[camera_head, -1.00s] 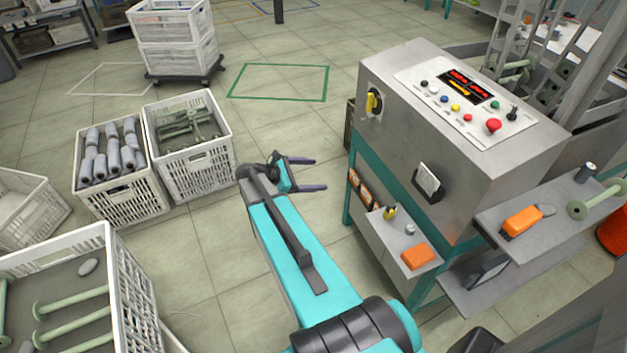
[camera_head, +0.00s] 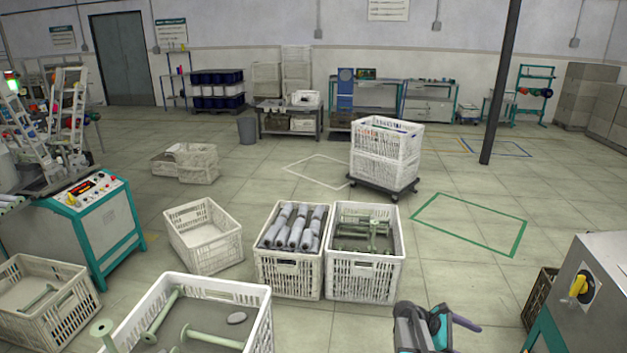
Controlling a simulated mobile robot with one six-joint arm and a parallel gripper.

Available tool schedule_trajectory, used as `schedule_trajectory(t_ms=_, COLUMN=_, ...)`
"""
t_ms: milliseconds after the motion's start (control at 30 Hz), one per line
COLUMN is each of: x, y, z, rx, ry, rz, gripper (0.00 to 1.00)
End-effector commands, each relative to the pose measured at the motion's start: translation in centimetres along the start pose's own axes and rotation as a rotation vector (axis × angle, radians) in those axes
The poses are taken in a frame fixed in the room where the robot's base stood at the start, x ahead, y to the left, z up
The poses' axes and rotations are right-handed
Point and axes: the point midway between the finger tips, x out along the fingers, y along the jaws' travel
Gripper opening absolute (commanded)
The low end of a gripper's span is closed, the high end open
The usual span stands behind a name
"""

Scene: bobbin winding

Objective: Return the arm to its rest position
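My gripper (camera_head: 462,324) is at the bottom edge, right of centre, with its lower part cut off. One dark finger shows, pointing right, with nothing beside it; the other finger is out of view. The fingers were spread a second ago, and the visible one still sits at the far side of the palm. No object is seen in the gripper.
The grey machine (camera_head: 598,290) stands at the right edge, close to my gripper. White crates with grey bobbins (camera_head: 290,273) and green spools (camera_head: 364,277) stand left of it. Another spool crate (camera_head: 262,330) is at bottom left. Floor inside the green outline (camera_head: 470,225) is clear.

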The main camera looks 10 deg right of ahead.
Motion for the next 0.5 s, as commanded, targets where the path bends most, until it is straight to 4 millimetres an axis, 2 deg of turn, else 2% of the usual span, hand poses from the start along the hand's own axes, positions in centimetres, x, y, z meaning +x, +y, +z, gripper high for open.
schedule_trajectory(t_ms=133, x=-1.6, y=-1.5, z=-3.2, rx=-0.060, ry=0.005, rz=0.027, gripper=0.81)
schedule_trajectory(t_ms=233, x=-2.8, y=-3.9, z=-5.9, rx=-0.108, ry=0.025, rz=0.032, gripper=0.81)
schedule_trajectory(t_ms=367, x=-4.0, y=-8.2, z=-9.9, rx=-0.166, ry=0.084, rz=0.013, gripper=0.81)
schedule_trajectory(t_ms=500, x=-5.2, y=-13.8, z=-14.0, rx=-0.183, ry=0.169, rz=-0.032, gripper=0.81)
